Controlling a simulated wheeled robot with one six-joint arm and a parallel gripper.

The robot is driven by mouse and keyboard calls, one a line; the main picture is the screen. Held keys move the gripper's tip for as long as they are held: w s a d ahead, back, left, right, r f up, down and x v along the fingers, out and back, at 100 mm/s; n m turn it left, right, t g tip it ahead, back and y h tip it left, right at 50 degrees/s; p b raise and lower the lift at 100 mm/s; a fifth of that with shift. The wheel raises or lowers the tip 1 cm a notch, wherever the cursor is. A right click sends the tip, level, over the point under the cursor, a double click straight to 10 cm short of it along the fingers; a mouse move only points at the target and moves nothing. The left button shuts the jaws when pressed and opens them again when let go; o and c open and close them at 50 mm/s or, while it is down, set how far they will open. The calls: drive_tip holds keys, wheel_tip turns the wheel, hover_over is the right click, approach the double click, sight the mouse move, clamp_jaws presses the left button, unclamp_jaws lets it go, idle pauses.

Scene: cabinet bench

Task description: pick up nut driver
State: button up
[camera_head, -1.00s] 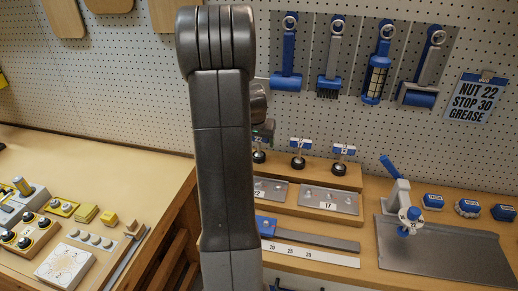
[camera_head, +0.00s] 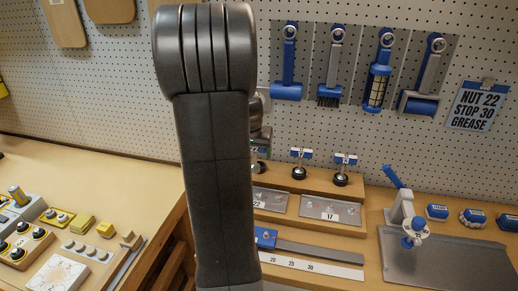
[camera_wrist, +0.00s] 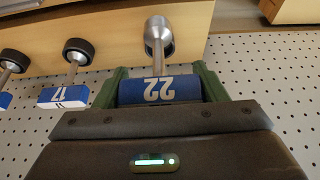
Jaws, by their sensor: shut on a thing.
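The nut driver marked 22 (camera_wrist: 158,90) has a blue handle block, a silver shaft and a round socket end. In the wrist view its handle sits between the green fingers of my gripper (camera_wrist: 160,90), which is shut on it. The socket end (camera_wrist: 159,32) shows against the wooden stand; I cannot tell whether it touches. In the head view this driver (camera_head: 258,166) is partly hidden by my arm. Two similar drivers, one (camera_head: 300,170) in the middle and one (camera_head: 342,178) on the right, stand on the wooden stand. The wrist view shows one marked 17 (camera_wrist: 63,96).
The wooden stand (camera_head: 375,233) carries metal plates, with a ruler strip (camera_head: 315,265) in front. A metal tray with a blue-handled press (camera_head: 402,210) stands right. Blue tools hang on the pegboard (camera_head: 300,120). The left table (camera_head: 95,185) has clear room behind its small parts.

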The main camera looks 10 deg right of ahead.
drive_tip(key=s+a+b, duration=0.2)
drive_tip(key=s+a, duration=0.3)
drive_tip(key=s, duration=0.6)
drive_tip(key=shift+s, duration=0.4)
drive_tip(key=o, duration=0.3)
drive_tip(key=c, duration=0.4)
drive_tip(key=shift+d, duration=0.15)
